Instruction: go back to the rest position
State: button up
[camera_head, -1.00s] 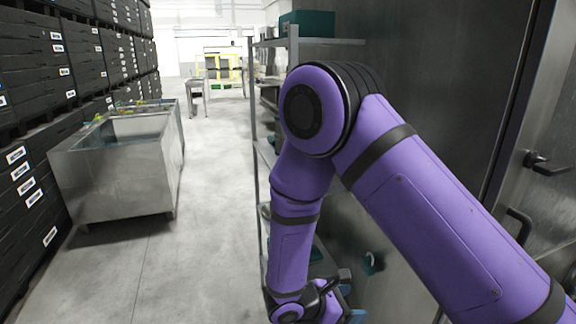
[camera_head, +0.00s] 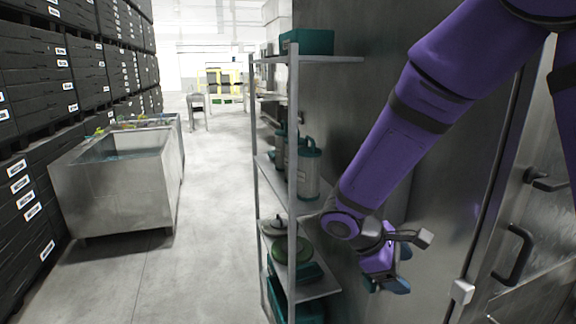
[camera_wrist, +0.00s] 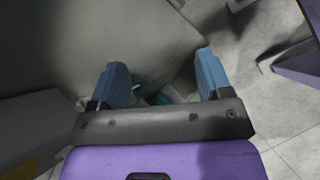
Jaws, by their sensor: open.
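My purple arm reaches in from the upper right of the head view. My gripper (camera_head: 388,284) hangs low in front of the dark metal wall, to the right of the shelf rack. In the wrist view its two blue fingers (camera_wrist: 160,80) stand wide apart with nothing held between them. Some small teal and pale things show blurred beyond the fingers; I cannot tell what they are.
A metal shelf rack (camera_head: 292,150) holds a teal box (camera_head: 308,41), grey canisters (camera_head: 309,170) and lidded pots. A steel tank (camera_head: 115,190) stands left, before stacked black crates (camera_head: 35,70). A door with a black handle (camera_head: 517,255) is at right. The middle aisle floor is clear.

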jog(key=s+d+r+m+t+y, duration=0.2)
jog(key=s+d+r+m+y, duration=0.2)
jog(key=s+r+m, duration=0.2)
jog(key=s+d+r+m+t+y, duration=0.3)
jog(key=s+r+m, duration=0.3)
jog(key=s+r, duration=0.4)
notch_tip(320, 180, up, 4)
jog(key=shift+s+d+f+y, duration=0.2)
jog(key=shift+d+y, duration=0.3)
jog(key=shift+y, duration=0.3)
jog(key=shift+o, duration=0.4)
jog(key=shift+s+r+t, duration=0.2)
jog(key=shift+s+t, duration=0.05)
jog(key=shift+t, duration=0.15)
jog(key=shift+a, duration=0.1)
